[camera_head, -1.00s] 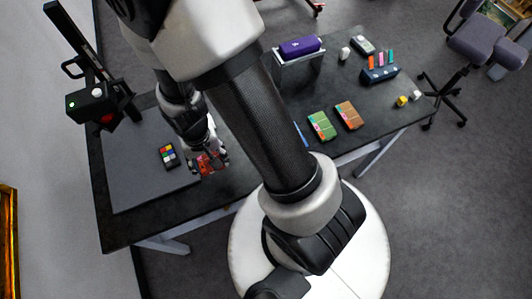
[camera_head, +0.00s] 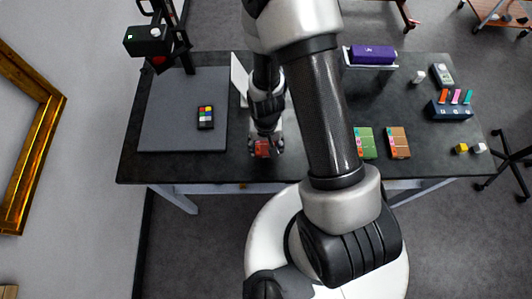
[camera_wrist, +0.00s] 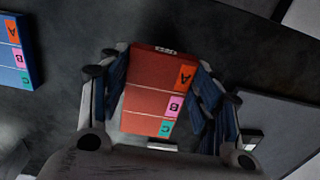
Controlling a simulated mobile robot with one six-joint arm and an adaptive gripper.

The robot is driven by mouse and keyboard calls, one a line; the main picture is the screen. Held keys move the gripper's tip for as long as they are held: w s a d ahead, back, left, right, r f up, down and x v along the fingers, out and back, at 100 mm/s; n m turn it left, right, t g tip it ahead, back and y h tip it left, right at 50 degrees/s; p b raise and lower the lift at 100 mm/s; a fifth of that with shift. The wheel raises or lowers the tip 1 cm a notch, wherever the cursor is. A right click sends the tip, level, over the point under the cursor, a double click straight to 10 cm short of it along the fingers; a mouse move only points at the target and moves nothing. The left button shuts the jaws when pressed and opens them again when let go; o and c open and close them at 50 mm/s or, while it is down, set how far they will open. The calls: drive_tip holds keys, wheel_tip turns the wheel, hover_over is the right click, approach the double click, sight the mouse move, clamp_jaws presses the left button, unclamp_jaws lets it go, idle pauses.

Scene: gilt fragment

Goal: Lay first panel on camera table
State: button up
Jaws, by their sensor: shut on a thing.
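My gripper (camera_head: 264,150) is shut on a red panel (camera_wrist: 158,92) with orange A, pink B and teal C tabs. In the wrist view the panel lies between the two fingers (camera_wrist: 155,105). In the head view a small part of the red panel (camera_head: 262,149) shows at the fingertips, over the dark table (camera_head: 135,165) near its front edge. The grey board (camera_head: 165,115) of the camera table lies to the left of my gripper, with a colour chart (camera_head: 206,117) on it. A black camera (camera_head: 146,40) hangs at the board's back left. I cannot tell the panel's height.
A green panel (camera_head: 366,143) and a brown panel (camera_head: 398,142) lie to the right of my arm. A blue panel (camera_wrist: 14,55) shows at left in the wrist view. The grey board's left part is clear.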

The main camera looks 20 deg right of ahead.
wheel_tip(320, 180, down, 6)
drive_tip(key=b, duration=0.3)
drive_tip(key=shift+r, duration=0.3)
drive_tip(key=o, duration=0.6)
drive_tip(key=shift+f, duration=0.2)
drive_tip(key=o, duration=0.5)
drive_tip(key=shift+r, duration=0.15)
